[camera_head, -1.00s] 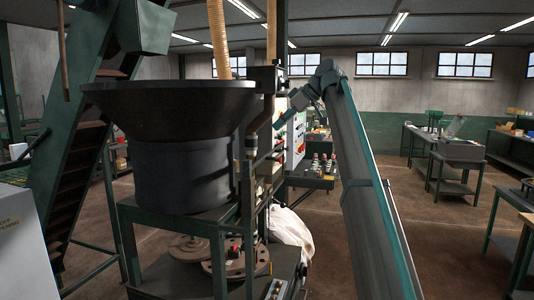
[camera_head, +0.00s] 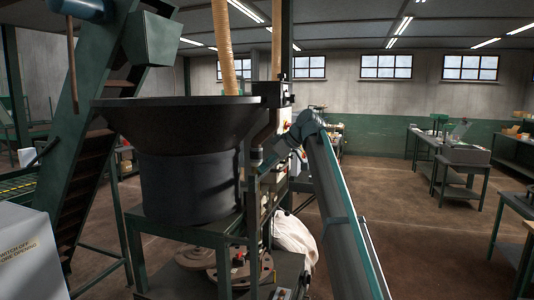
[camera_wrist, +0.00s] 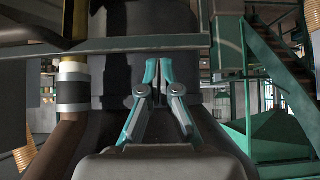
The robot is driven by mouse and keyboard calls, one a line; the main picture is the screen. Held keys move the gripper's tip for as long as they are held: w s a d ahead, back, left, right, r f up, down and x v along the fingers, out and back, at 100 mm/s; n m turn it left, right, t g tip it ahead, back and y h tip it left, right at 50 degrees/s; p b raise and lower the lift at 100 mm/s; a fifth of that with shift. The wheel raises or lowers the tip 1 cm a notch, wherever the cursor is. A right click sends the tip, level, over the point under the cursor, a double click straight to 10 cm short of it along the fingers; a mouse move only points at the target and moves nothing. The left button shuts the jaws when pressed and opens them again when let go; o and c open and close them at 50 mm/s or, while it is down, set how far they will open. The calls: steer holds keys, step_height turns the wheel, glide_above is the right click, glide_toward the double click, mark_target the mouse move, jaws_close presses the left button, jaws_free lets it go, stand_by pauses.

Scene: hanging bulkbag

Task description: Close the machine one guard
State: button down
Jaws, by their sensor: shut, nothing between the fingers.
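My gripper (camera_wrist: 158,70) is shut and empty, its teal fingertips together in the wrist view. A grey horizontal bar (camera_wrist: 60,50) crosses the wrist view by the fingertips, with a dark rounded body (camera_wrist: 130,25) behind it. I cannot tell whether the fingers touch either. In the head view, my arm reaches towards the machine column (camera_head: 252,190), just right of a wide black hopper (camera_head: 185,160); the fingertips cannot be made out there. I cannot clearly pick out the machine one guard in either view.
A green frame (camera_head: 190,222) holds the hopper, with an inclined green conveyor (camera_head: 85,165) to its left. Benches (camera_head: 460,165) stand at the right. The brown floor (camera_head: 410,240) right of my arm is clear.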

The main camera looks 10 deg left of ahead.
steer(key=shift+f, duration=0.45)
step_height(320, 180, down, 41)
steer(key=b, duration=1.6)
